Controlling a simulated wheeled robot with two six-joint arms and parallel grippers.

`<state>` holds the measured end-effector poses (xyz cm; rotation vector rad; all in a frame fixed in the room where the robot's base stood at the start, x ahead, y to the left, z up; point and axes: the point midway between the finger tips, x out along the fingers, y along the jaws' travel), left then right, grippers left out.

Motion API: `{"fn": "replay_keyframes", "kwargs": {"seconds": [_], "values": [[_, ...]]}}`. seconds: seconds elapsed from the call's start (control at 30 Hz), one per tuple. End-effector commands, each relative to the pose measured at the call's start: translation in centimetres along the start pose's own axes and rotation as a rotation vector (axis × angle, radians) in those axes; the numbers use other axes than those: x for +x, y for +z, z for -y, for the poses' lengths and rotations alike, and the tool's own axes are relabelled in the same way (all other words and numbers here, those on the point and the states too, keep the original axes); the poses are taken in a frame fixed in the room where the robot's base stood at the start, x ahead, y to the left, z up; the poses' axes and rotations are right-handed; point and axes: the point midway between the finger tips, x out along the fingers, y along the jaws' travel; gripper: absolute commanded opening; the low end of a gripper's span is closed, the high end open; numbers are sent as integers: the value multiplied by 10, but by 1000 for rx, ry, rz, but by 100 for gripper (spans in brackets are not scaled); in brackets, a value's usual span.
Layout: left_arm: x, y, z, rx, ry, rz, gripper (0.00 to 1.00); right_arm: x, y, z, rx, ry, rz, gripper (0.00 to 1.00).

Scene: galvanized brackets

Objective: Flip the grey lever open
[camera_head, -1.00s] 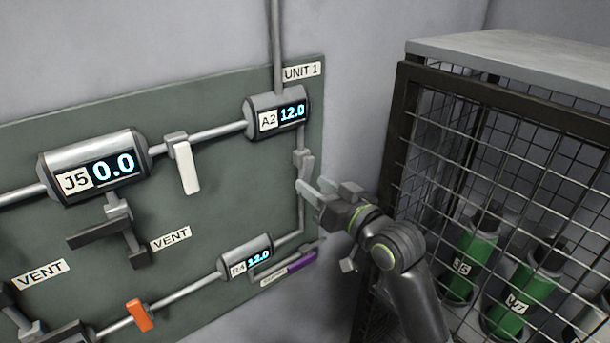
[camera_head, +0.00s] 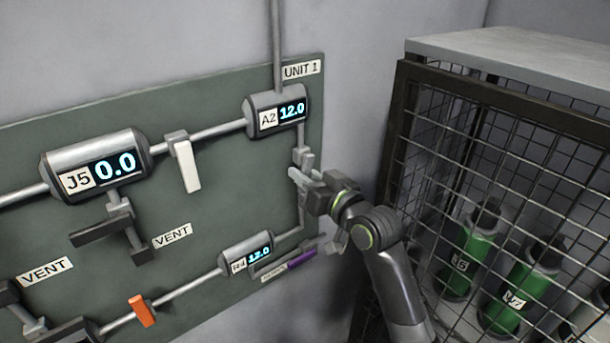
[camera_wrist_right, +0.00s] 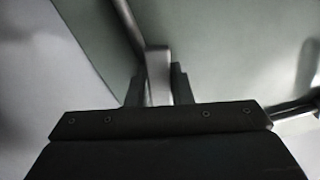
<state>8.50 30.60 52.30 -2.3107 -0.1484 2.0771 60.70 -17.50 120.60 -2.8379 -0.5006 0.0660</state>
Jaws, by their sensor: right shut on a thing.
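The grey lever (camera_head: 304,158) sits on the thin vertical pipe below the A2 gauge (camera_head: 277,111), near the right edge of the green panel. My right gripper (camera_head: 312,182) reaches it from the right and is shut on it. In the right wrist view the grey lever (camera_wrist_right: 158,75) stands between the two dark fingers of my right gripper (camera_wrist_right: 157,85). The fingers hide part of it in the head view, so its exact angle is hard to tell. My left gripper is not in view.
A white lever (camera_head: 187,165), an orange lever (camera_head: 142,310) and a purple one (camera_head: 301,259) are on the same panel (camera_head: 225,200). The J5 gauge (camera_head: 95,167) reads 0.0; A2 and R4 (camera_head: 246,253) read 12.0. A wire cage (camera_head: 420,200) with green bottles stands close at the right.

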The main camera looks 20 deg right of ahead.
Motion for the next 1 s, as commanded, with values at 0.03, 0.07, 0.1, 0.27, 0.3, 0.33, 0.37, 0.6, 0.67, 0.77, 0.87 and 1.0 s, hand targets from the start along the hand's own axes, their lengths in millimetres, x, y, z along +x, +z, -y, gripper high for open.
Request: {"fn": "replay_keyframes", "kwargs": {"seconds": [0.03,0.07,0.1,0.27,0.3,0.33,0.37,0.6,0.67,0.77,0.87,1.0], "values": [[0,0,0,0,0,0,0,0,0,0,0,0,0,0],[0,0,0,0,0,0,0,0,0,0,0,0,0,0],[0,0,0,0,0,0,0,0,0,0,0,0,0,0],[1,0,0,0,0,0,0,0,0,0,-8,0,0,0],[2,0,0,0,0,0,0,0,1,-1,-23,0,0,0],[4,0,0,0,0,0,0,0,1,-2,-41,0,0,0],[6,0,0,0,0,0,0,0,2,-3,-63,1,-1,0],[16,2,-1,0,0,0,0,0,0,-10,-252,1,-1,0],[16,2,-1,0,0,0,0,0,0,-10,-272,2,0,0],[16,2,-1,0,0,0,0,0,-1,-10,-283,2,0,0],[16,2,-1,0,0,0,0,0,-1,-10,-282,2,0,0],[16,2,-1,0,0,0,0,0,-1,-10,-282,2,1,25]]}}
